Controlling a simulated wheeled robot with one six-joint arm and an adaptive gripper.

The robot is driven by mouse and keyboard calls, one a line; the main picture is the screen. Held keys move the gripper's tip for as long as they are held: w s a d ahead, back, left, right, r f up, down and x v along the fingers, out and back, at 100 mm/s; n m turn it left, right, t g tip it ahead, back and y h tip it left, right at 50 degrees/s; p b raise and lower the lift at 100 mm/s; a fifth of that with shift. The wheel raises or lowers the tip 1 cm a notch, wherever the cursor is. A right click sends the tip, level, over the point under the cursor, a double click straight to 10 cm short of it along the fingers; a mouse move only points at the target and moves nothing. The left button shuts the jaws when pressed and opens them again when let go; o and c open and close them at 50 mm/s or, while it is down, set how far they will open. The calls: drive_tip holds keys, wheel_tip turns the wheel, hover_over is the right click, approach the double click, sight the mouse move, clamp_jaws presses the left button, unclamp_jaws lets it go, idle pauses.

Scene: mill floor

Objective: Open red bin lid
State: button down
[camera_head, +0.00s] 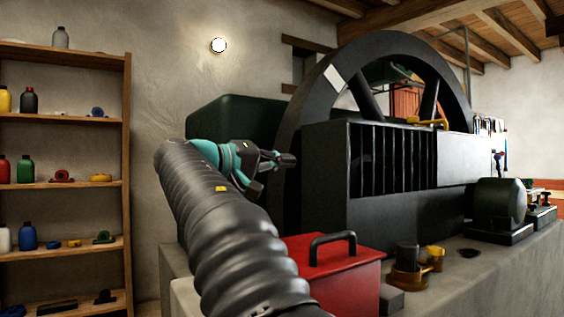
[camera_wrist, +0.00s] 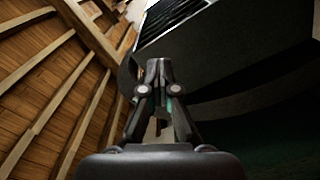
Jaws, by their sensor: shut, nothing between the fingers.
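The red bin (camera_head: 350,285) sits on the concrete plinth in the lower middle of the head view, partly hidden at its left by my arm. Its red lid (camera_head: 318,258) lies flat on top, closed, with a black arched handle (camera_head: 334,240) standing up from it. My gripper (camera_head: 284,160) is up and to the left of the handle, well above the lid, pointing right toward the dark machine. Its fingers are together with nothing between them, as the wrist view (camera_wrist: 158,72) also shows. The bin does not show in the wrist view.
A large black flywheel (camera_head: 300,110) and dark ribbed housing (camera_head: 385,205) stand behind the bin. Brass fittings (camera_head: 408,278) and a small grey block (camera_head: 391,300) are right of it on the plinth (camera_head: 490,280). A wooden shelf (camera_head: 65,120) with bottles stands at left.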

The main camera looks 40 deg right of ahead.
drive_tip(key=c, duration=1.2)
unclamp_jaws()
drive_tip(key=shift+a, duration=0.1)
drive_tip(key=a, duration=1.1)
drive_tip(key=shift+w+a, duration=0.35)
drive_tip(key=shift+a, duration=0.05)
